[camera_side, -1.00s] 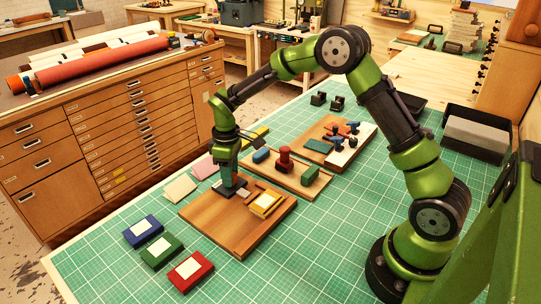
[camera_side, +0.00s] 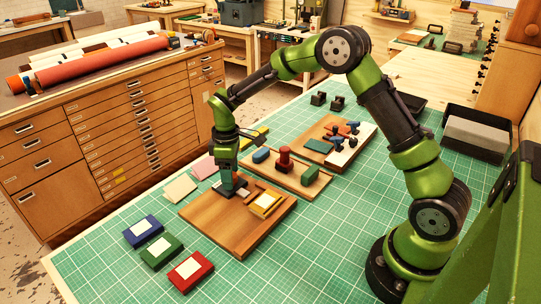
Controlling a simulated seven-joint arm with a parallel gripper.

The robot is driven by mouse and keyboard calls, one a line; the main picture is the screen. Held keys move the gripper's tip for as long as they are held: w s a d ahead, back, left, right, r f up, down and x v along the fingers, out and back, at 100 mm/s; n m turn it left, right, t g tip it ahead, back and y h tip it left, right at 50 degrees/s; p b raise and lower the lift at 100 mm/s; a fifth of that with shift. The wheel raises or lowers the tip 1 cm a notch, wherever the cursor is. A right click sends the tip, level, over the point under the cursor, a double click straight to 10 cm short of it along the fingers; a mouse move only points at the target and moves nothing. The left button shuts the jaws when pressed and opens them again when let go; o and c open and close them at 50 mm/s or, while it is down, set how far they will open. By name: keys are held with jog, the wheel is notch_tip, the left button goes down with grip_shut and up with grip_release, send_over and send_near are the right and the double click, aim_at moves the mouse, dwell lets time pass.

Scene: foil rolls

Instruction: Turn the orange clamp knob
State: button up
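I cannot make out an orange clamp knob for certain. My gripper (camera_side: 227,180) points down over the back left of the nearest wooden board (camera_side: 219,224). Its fingertips are small and dark, and I cannot tell whether they are open or shut. A dark teal and grey piece (camera_side: 236,184) is at or just below the fingertips; contact is unclear. A yellow block with a pale top (camera_side: 265,204) lies on the same board to the right. A red upright knob-like piece (camera_side: 284,159) stands on the middle board (camera_side: 262,171).
Blue (camera_side: 143,231), green (camera_side: 162,251) and red (camera_side: 191,271) pads lie on the green mat at the front left. A farther board (camera_side: 326,153) carries small coloured parts. A black tray (camera_side: 476,133) is at the right. The mat's front middle is clear.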

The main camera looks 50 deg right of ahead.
aim_at(235, 177)
notch_tip(235, 177, up, 17)
jog(key=shift+w+d, duration=0.15)
jog(key=shift+d, duration=0.05)
dwell(0.5)
jog(key=shift+f, duration=0.1)
jog(key=s+r+m+t, duration=0.2)
jog(key=s+m, duration=0.3)
jog(key=s, duration=0.7)
jog(key=s+a+r+m+t+y, duration=0.1)
jog(key=s+m+t, duration=0.4)
jog(key=s, duration=0.8)
jog(key=shift+r+m+y, duration=0.3)
jog(key=shift+r+m, duration=0.05)
jog(key=shift+m, duration=0.05)
jog(key=shift+a, duration=0.1)
